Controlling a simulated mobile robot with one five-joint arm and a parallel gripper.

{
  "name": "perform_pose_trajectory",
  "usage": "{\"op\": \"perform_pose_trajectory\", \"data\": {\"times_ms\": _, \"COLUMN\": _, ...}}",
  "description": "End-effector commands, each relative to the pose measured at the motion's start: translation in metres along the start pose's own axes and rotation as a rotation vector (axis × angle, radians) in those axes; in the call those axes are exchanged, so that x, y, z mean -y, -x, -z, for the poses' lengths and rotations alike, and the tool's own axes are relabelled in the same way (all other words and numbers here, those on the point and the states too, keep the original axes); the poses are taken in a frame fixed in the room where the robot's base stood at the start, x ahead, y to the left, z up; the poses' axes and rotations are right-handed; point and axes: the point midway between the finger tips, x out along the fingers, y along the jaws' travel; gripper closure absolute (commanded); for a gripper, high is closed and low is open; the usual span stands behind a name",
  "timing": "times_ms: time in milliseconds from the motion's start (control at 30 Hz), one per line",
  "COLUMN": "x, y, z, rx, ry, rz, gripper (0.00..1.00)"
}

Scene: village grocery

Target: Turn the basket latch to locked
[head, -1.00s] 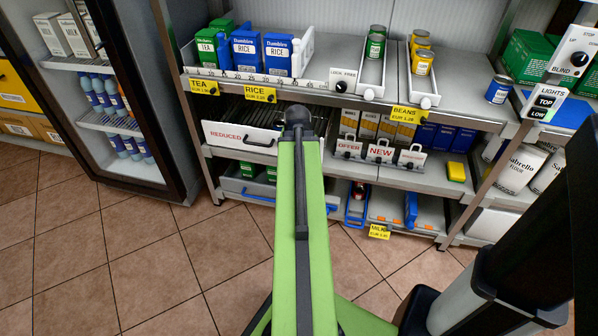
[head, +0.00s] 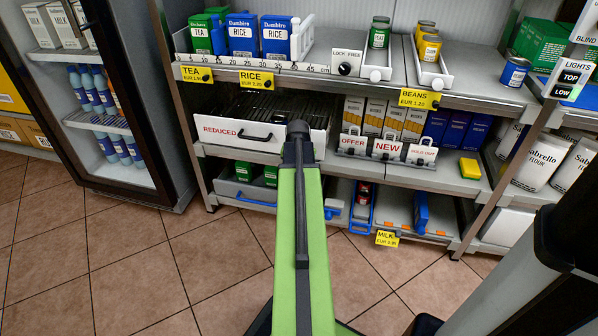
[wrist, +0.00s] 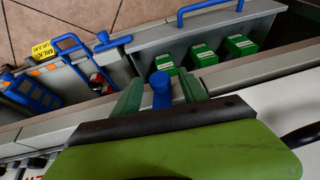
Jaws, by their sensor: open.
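My gripper (wrist: 161,79) shows in the wrist view, its two green fingers apart. A blue upright knob (wrist: 161,94), possibly the basket latch, stands between the fingers; I cannot tell whether they touch it. Behind it is a grey basket (wrist: 207,38) with a blue handle (wrist: 211,8) and several green boxes inside. In the head view this basket (head: 228,190) appears to be the one on the bottom shelf, left of my arm. The gripper itself is hidden behind my green arm there. No lock marking is readable near the knob.
A REDUCED drawer (head: 235,132) with a black handle sits just above. A blue carrier (head: 361,208) and a yellow MILK tag (head: 387,239) are to the right on the bottom shelf. A fridge (head: 120,160) stands at left. The tiled floor (head: 130,260) in front is clear.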

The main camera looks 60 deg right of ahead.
Motion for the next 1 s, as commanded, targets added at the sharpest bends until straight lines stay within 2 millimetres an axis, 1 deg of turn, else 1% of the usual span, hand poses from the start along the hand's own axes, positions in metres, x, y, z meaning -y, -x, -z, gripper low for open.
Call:
{"op": "perform_pose_trajectory", "data": {"times_ms": 67, "x": 0.0002, "y": 0.0007, "z": 0.0001, "rx": 0.0, "ry": 0.0, "rz": 0.0, "gripper": 0.51}}
{"op": "perform_pose_trajectory", "data": {"times_ms": 433, "x": 0.0007, "y": 0.0007, "z": -0.0001, "rx": 0.0, "ry": 0.001, "rz": 0.001, "gripper": 0.99}}
{"op": "perform_pose_trajectory", "data": {"times_ms": 633, "x": 0.0023, "y": 0.0003, "z": -0.0001, "rx": 0.001, "ry": 0.01, "rz": -0.016, "gripper": 1.0}}
{"op": "perform_pose_trajectory", "data": {"times_ms": 900, "x": 0.0072, "y": -0.0017, "z": -0.0004, "rx": 0.001, "ry": 0.094, "rz": -0.216, "gripper": 1.0}}
{"op": "perform_pose_trajectory", "data": {"times_ms": 1000, "x": 0.0069, "y": -0.0005, "z": -0.0009, "rx": 0.001, "ry": 0.103, "rz": -0.242, "gripper": 1.0}}
